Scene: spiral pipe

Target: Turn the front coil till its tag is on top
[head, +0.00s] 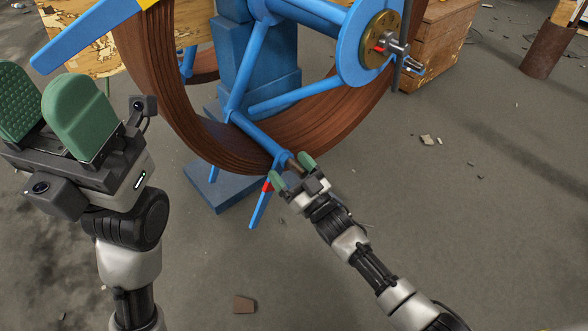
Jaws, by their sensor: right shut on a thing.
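The front coil, a large brown ring of ribbed pipe (180,95), hangs on a blue spoked reel (262,128), its top cut off by the picture edge. My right gripper (291,171) is at the coil's bottom edge, its green fingers closed around the outer end of a blue spoke, partly hidden by the fingers. A yellow patch (147,3) shows at the top edge; I cannot tell if it is the tag. A red mark (267,186) is on a blue bar beside the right gripper. My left gripper (42,92) is raised at the left, open and empty.
A blue stand (255,80) with a flat foot (222,195) is behind the coil. A brass hub (383,38) sticks out at upper right. A wooden cabinet (440,45) and brown drum (548,50) stand behind. The grey floor at right is mostly clear, with small rubble (427,140).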

